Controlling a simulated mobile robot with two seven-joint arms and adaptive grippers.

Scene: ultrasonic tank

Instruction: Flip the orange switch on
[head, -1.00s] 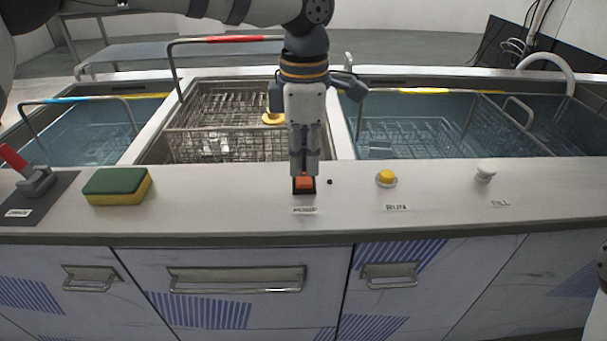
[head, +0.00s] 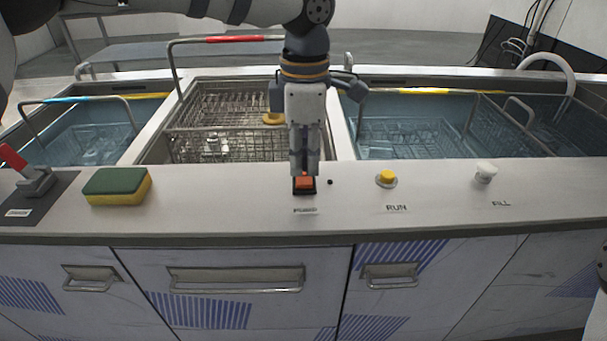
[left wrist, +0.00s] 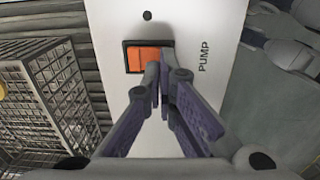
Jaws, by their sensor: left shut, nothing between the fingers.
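The orange switch (head: 304,184) sits in a black frame on the front panel, above a small label. In the left wrist view the orange switch (left wrist: 140,60) shows beside the word PUMP. My left gripper (head: 304,172) points straight down with its fingers shut and empty. Its fingertips (left wrist: 163,62) are at the switch's edge and hide part of it. I cannot tell for sure whether they touch it. Which way the rocker is tipped is not clear. My right gripper is not in view.
A yellow RUN button (head: 386,178) and a white FILL knob (head: 486,172) are to the right. A green-yellow sponge (head: 117,187) and a red-handled lever (head: 35,178) are to the left. Tanks with wire baskets (head: 225,120) lie behind the panel.

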